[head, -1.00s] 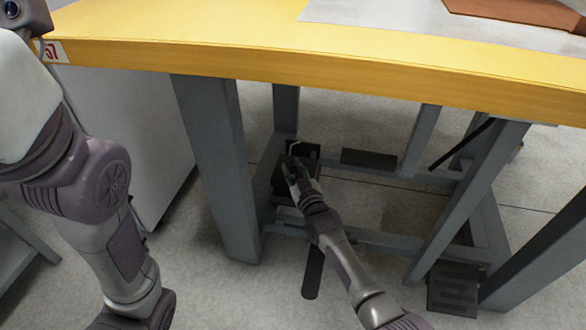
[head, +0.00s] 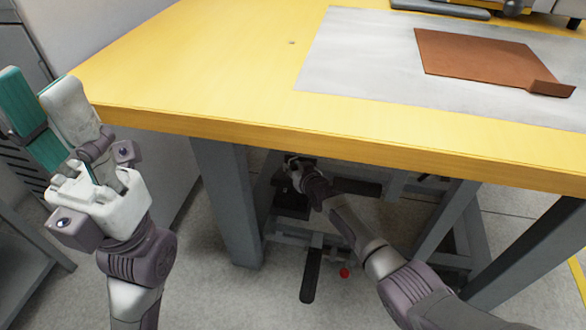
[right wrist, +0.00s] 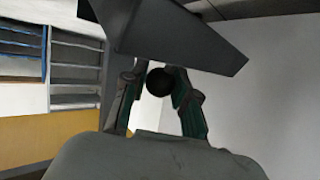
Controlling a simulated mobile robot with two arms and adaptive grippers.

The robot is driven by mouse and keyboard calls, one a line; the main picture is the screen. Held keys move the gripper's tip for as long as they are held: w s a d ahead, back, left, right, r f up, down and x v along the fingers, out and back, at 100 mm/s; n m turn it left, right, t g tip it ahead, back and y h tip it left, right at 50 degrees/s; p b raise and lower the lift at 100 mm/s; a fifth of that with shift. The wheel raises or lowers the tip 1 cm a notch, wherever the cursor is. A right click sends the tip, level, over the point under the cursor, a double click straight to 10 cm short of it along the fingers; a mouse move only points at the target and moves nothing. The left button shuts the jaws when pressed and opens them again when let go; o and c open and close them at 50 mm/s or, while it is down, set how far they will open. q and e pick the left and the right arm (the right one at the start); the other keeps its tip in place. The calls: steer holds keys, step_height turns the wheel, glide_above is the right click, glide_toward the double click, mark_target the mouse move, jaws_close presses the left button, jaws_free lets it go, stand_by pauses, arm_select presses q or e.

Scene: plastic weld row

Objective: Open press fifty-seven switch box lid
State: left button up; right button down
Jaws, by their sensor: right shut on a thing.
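My right gripper (head: 293,164) is under the yellow bench, beside the inner side of its left front leg, at a dark box that it mostly hides. In the right wrist view its two fingers (right wrist: 160,78) are closed on a round black knob (right wrist: 160,83). A dark flat panel (right wrist: 180,38) lies just beyond the knob; I cannot tell whether it is the switch box lid, nor whether the lid is raised. My left gripper (head: 38,88) is raised at the left of the bench, its teal-padded fingers apart and empty.
The yellow bench top (head: 210,75) overhangs my right arm. Grey legs (head: 228,200) and cross rails stand around it. A black bar (head: 311,275) and a small red knob (head: 344,272) are low in front. A brown sheet (head: 480,60) lies on the bench's grey plate (head: 350,60).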

steer(key=shift+w+d+r, duration=0.2)
steer(key=shift+w+r, duration=0.2)
steer(key=shift+w, duration=0.05)
steer(key=c, duration=0.9)
jaws_free()
steer(key=shift+f, duration=0.1)
steer(key=shift+s, duration=0.1)
steer(key=shift+s+d+r, duration=0.15)
steer(key=shift+s+r, duration=0.05)
steer(key=shift+s, duration=0.4)
steer(key=v, duration=1)
steer(key=shift+s+d+r, duration=0.1)
steer(key=shift+s+d, duration=0.1)
